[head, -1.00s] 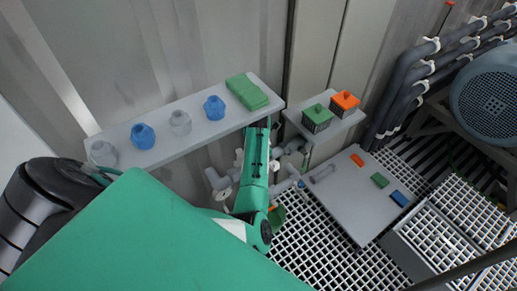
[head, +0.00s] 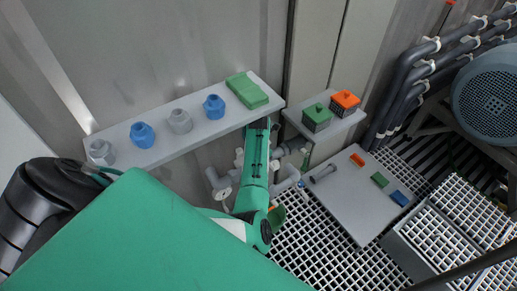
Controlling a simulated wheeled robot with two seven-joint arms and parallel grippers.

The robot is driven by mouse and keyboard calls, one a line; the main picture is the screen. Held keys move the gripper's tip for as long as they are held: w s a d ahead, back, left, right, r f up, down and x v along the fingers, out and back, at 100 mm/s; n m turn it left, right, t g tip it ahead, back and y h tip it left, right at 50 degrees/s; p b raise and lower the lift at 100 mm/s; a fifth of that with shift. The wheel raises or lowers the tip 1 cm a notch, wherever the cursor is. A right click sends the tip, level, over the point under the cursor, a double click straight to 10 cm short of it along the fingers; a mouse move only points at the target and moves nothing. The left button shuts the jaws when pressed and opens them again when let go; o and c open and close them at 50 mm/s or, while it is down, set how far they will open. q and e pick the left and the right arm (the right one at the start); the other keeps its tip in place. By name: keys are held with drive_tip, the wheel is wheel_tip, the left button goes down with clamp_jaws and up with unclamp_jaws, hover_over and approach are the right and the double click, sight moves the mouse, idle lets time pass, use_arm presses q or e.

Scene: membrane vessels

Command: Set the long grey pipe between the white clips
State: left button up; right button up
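A grey pipe piece (head: 323,173) lies on the flat grey panel at right; I cannot tell whether it is the long grey pipe. Pale grey pipework (head: 217,183) runs along the wall under the shelf, partly behind my green arm. A small white part (head: 239,157) shows just left of that arm and may be one of the white clips. A pale curved pipe section (head: 286,183) shows right of the arm. My green arm link reaches up to the shelf's front edge. Neither gripper's fingers can be made out, so what they hold is hidden.
The wall shelf (head: 215,128) carries blue and grey fittings and a green block (head: 247,90). A smaller shelf (head: 333,128) holds green and orange lidded boxes. The grey panel (head: 360,205) has orange, green and blue blocks. A blue motor (head: 490,100) stands far right. Open grating (head: 310,240) lies below.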

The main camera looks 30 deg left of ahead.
drive_tip(key=shift+w+r, duration=0.2)
drive_tip(key=shift+w, duration=0.45)
drive_tip(key=shift+s+r, duration=0.1)
drive_tip(key=shift+s, duration=0.1)
